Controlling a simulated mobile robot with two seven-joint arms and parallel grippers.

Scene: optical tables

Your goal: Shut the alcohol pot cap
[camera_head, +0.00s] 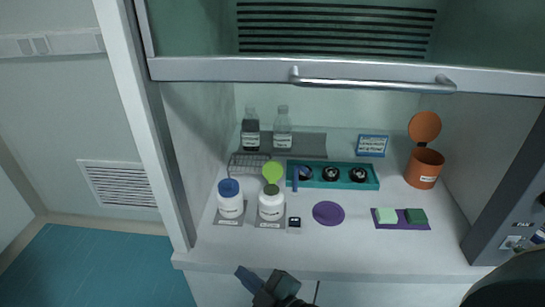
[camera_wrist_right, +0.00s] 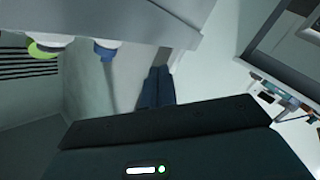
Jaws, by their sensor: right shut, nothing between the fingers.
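The orange pot (camera_head: 424,170), which I take to be the alcohol pot, stands at the right on the worktop inside the hood. Its round orange cap (camera_head: 425,127) is open and tilted up behind the pot's mouth. The pot's label is too small to read. My right gripper (camera_head: 246,277) is low in the head view, in front of the worktop's front edge, well left of the pot and apart from it. Its dark blue fingers (camera_wrist_right: 158,86) are together and empty in the right wrist view. My left gripper is not in view.
A raised glass sash with a handle (camera_head: 370,80) spans above. White bottles with blue (camera_head: 229,188) and green tops stand left. The front strip is clear.

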